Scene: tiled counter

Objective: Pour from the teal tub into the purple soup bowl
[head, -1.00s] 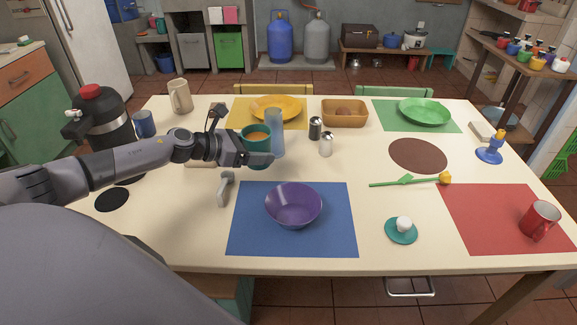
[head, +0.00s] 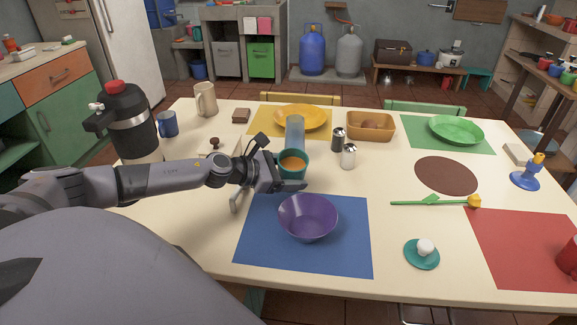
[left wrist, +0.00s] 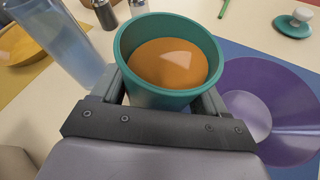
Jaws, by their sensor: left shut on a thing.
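The teal tub (head: 292,170) holds an orange content and is upright. My left gripper (head: 281,185) is shut on it; in the left wrist view the tub (left wrist: 165,98) sits between the two fingers. The purple soup bowl (head: 308,217) stands on the blue placemat (head: 255,255), just in front of the tub in the head view. The bowl also shows in the left wrist view (left wrist: 285,95), to the right of the tub, and looks empty where I can see it. My right gripper is in neither view.
A clear blue glass (head: 295,130) stands right behind the tub. Two shakers (head: 348,156) stand to its right. A yellow plate (head: 300,116), a bread basket (head: 371,126) and a black-and-red flask (head: 130,122) stand farther off.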

